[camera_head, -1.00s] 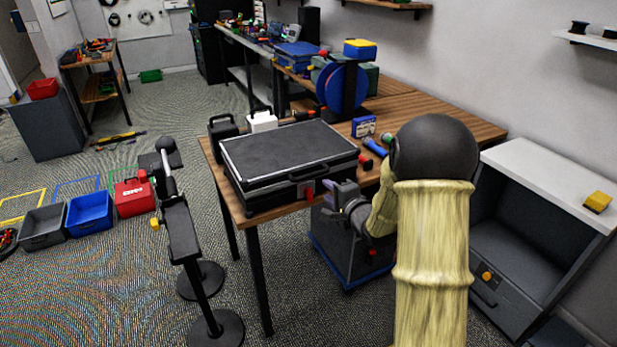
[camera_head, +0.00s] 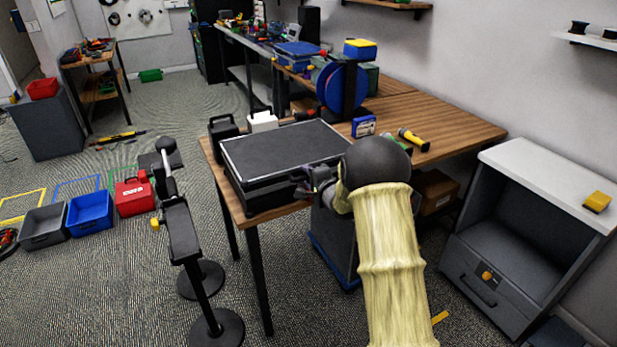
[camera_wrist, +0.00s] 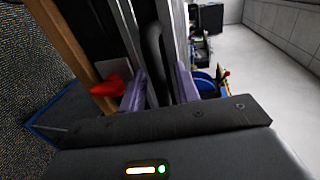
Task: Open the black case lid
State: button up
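The black case (camera_head: 280,150) lies flat on the wooden table with its lid down; silver trim runs along its edges. My gripper (camera_head: 303,184) is at the case's front side. In the wrist view my gripper (camera_wrist: 161,88) has its two grey fingers spread apart, with the black handle (camera_wrist: 154,50) showing between them. I cannot tell whether either finger touches it. A red latch (camera_wrist: 108,87) shows left of the fingers in the wrist view. In the head view my arm and gripper hide the handle and the case's front right corner.
A black stand (camera_head: 185,235) rises at the left.

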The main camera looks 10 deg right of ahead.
grip_shut()
jog(key=shift+r, duration=0.1)
